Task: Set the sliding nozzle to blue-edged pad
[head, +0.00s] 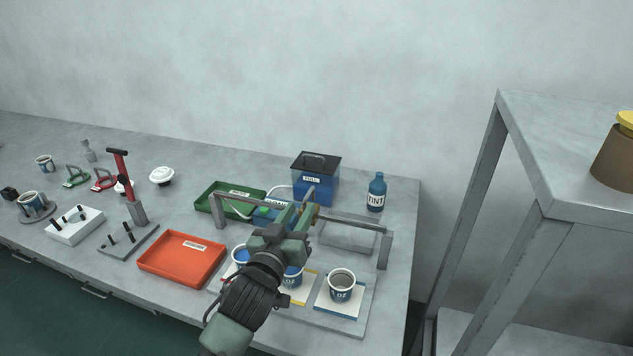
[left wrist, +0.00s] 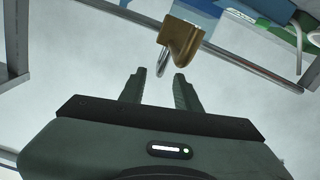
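The brass sliding nozzle (left wrist: 182,40) hangs on a thin metal rail (left wrist: 240,66) in the left wrist view. In the head view the rail (head: 350,223) spans a metal frame, and the nozzle (head: 315,211) shows small beside my gripper. My left gripper (left wrist: 162,88) is open and empty, its fingertips just short of the nozzle. In the head view the left gripper (head: 297,214) is over the middle of the frame. The blue-edged pad (head: 345,311) is the rightmost pad and bears a cup (head: 342,285). A yellow-edged pad (head: 303,296) is left of it, partly hidden by my arm.
An orange tray (head: 181,258) and a green tray (head: 212,208) lie left of the frame. A blue box (head: 317,188) and a tint bottle (head: 376,193) stand behind it. A shelf (head: 560,180) stands right of the table. A hose (left wrist: 299,48) hangs near the rail.

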